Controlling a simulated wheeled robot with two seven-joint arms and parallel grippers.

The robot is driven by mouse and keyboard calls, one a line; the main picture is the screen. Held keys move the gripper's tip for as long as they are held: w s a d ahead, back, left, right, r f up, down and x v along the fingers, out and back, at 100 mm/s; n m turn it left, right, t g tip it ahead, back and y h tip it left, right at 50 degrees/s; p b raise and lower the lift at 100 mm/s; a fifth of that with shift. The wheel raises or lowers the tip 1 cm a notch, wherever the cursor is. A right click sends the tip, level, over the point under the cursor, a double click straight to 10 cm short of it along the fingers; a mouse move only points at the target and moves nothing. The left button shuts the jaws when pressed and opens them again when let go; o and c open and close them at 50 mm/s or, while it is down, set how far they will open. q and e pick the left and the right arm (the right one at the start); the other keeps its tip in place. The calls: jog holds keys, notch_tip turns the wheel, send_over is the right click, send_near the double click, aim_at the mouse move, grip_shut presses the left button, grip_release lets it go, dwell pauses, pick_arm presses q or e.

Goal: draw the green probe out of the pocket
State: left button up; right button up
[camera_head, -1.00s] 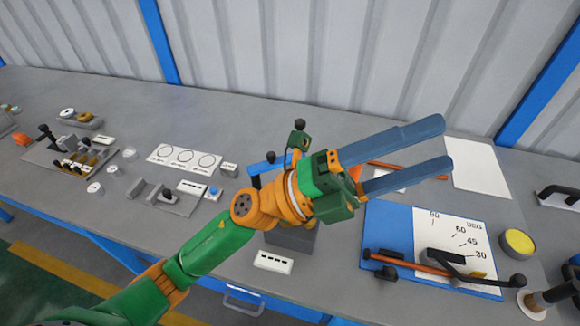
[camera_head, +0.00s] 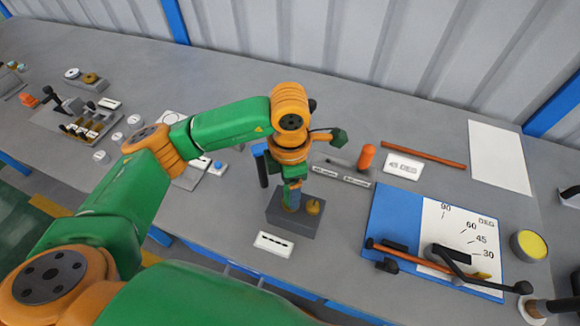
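A dark grey block (camera_head: 282,217) stands on the bench near the middle. A brass-coloured knob (camera_head: 314,207) shows on its right part. I cannot make out the green probe or the pocket apart from my green gripper parts. My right gripper is not in view.
A blue piece with a black cylinder (camera_head: 262,170) stands close left of my gripper. A white label (camera_head: 274,244) lies in front of the block. An orange-tipped tool (camera_head: 366,156) and a blue angle board (camera_head: 394,217) are to the right.

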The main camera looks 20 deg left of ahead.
pick_arm(q)
jog(key=shift+f, duration=0.55)
grip_shut()
jog(key=shift+r+p, duration=2.2)
jog(key=shift+r, duration=1.35)
